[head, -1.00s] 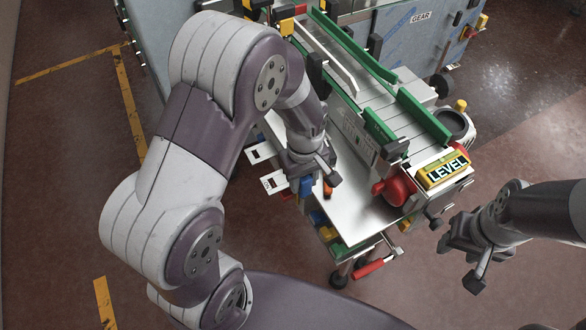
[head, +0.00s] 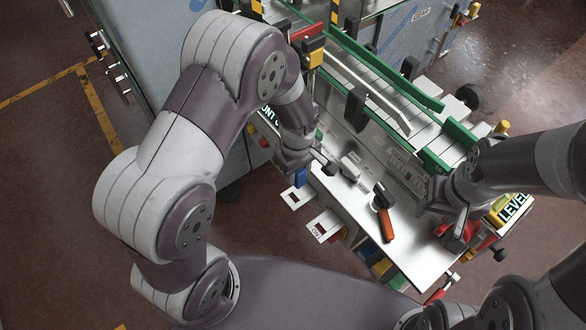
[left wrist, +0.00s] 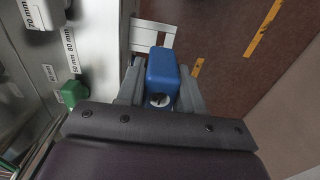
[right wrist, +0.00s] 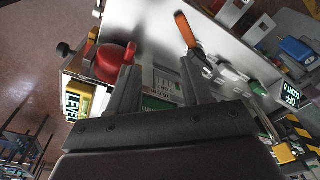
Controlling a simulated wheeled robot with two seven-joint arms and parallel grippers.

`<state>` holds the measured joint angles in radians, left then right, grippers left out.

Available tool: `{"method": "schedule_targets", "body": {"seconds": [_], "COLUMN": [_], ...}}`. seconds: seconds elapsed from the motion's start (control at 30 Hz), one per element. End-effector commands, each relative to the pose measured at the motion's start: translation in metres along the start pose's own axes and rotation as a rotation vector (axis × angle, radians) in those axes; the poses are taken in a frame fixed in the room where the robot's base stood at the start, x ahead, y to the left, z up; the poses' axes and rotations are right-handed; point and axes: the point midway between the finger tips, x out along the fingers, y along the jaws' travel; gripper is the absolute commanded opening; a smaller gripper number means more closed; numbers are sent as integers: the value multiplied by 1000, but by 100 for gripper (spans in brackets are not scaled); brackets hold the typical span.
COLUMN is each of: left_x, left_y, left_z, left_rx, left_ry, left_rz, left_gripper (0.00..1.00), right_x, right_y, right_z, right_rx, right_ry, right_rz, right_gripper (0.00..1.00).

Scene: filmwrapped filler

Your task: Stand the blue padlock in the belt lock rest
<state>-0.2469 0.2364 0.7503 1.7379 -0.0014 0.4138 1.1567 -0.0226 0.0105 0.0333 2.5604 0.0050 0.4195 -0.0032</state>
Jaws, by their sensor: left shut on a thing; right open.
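My left gripper (head: 308,168) is shut on the blue padlock (head: 301,178) near the left edge of the steel worktop. In the left wrist view the blue padlock (left wrist: 163,72) sits between the fingers, and a white slotted plate (left wrist: 152,32) shows just beyond it. Two white slotted plates (head: 289,203) (head: 312,229) stick out from the bench's near-left edge. I cannot tell which, if either, is the belt lock rest. My right gripper (right wrist: 160,75) is open and empty above the right part of the worktop, beside a red mushroom knob (right wrist: 116,61).
An orange-handled tool (head: 386,224) lies on the worktop (head: 418,262). Green-railed conveyor (head: 385,70) runs behind it. A yellow LEVEL box (right wrist: 77,103) stands at the right end. Several coloured blocks (head: 378,262) sit below the front edge.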

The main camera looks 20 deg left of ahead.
Motion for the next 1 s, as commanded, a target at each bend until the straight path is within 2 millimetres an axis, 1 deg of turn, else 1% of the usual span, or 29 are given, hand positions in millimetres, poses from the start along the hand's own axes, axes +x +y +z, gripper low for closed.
{"method": "schedule_targets", "body": {"seconds": [0.23, 0.3, 1.0], "left_x": [-2, 5, 61], "left_y": [0, 0, 0], "left_z": [0, 0, 0], "left_rx": [0, 0, 0], "left_ry": [0, 0, 0], "left_rz": [-2, -1, -2], "left_gripper": [0, 0, 0], "right_x": [-5, 1, 39], "right_y": [0, 0, 0], "right_z": [-1, 0, 4], "right_rx": [0, 0, 0], "right_ry": [0, 1, 0], "right_rz": [0, 0, 0], "right_gripper": [49, 49, 49]}}
